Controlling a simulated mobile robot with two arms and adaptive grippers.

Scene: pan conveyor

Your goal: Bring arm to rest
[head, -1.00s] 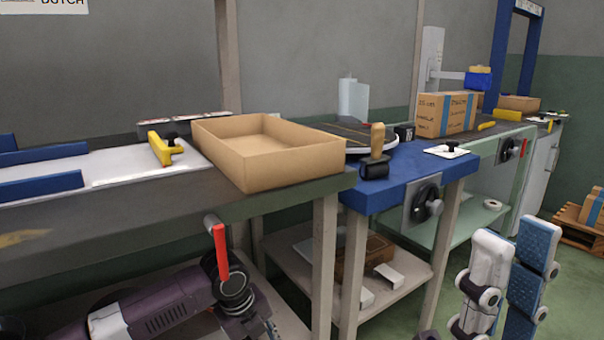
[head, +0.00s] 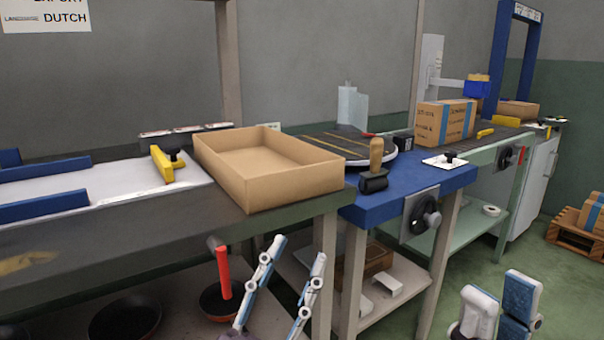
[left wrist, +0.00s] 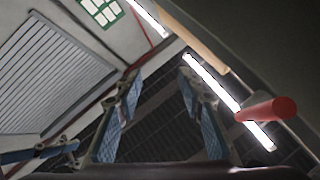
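My left gripper (head: 299,249) is low in front of the near bench, below the open cardboard box. Its two fingers with blue pads point up and stand well apart with nothing between them. The left wrist view shows the same fingers (left wrist: 158,78) apart and empty. My right gripper (head: 500,283) is at the bottom right of the head view, in front of the benches. Its fingers are apart and no object shows between them; its lower part is cut off by the frame edge.
A red handle (head: 223,272) is just left of my left gripper; it also shows in the left wrist view (left wrist: 270,110). The open cardboard box (head: 265,183) sits above at the bench edge. Dark pans (head: 125,318) lie below.

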